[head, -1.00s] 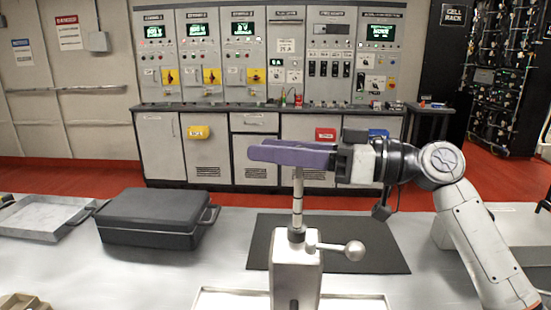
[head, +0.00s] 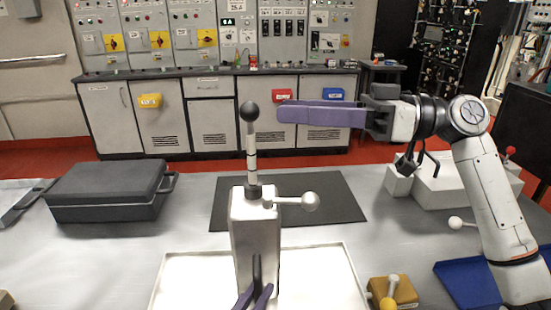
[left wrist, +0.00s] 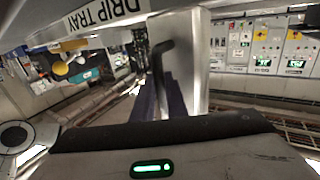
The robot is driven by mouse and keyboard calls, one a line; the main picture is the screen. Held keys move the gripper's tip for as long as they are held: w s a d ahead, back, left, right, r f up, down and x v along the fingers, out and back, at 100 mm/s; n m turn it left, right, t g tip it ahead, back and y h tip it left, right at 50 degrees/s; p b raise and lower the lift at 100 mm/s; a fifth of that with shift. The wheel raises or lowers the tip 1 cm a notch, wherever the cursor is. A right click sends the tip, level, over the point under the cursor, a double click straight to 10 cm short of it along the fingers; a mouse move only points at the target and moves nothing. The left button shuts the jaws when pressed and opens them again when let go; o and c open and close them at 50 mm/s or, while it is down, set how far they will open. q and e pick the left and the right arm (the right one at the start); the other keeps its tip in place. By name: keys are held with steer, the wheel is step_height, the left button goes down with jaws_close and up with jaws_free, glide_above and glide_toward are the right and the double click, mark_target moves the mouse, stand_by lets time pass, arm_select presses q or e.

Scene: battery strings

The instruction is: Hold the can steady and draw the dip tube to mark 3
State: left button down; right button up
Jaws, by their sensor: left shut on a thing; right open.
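The metal can (head: 255,240) stands upright in a pale drip tray (head: 185,265); it also shows in the left wrist view (left wrist: 188,60). The dip tube (head: 252,168) rises upright from its top, with dark bands and a black ball knob (head: 250,112). My left gripper (head: 256,290) is low at the can's near side, shut on its dark handle (left wrist: 160,62). My right gripper (head: 282,111) is open and empty. Its purple fingers point left, tips just right of the knob and apart from it in the picture. The mark numbers cannot be read.
A side lever with a pale ball (head: 310,201) sticks out right of the can's top. A black mat (head: 340,200) lies behind. A black case (head: 108,190) stands left. A yellow block (head: 392,292) and blue tray (head: 480,285) are at right.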

arm_select(q)
steer(key=shift+f, duration=0.4)
steer(key=c, duration=1.8)
jaws_free()
steer(key=shift+o, duration=0.6)
steer(key=shift+r, duration=0.15)
steer(key=shift+r, duration=0.15)
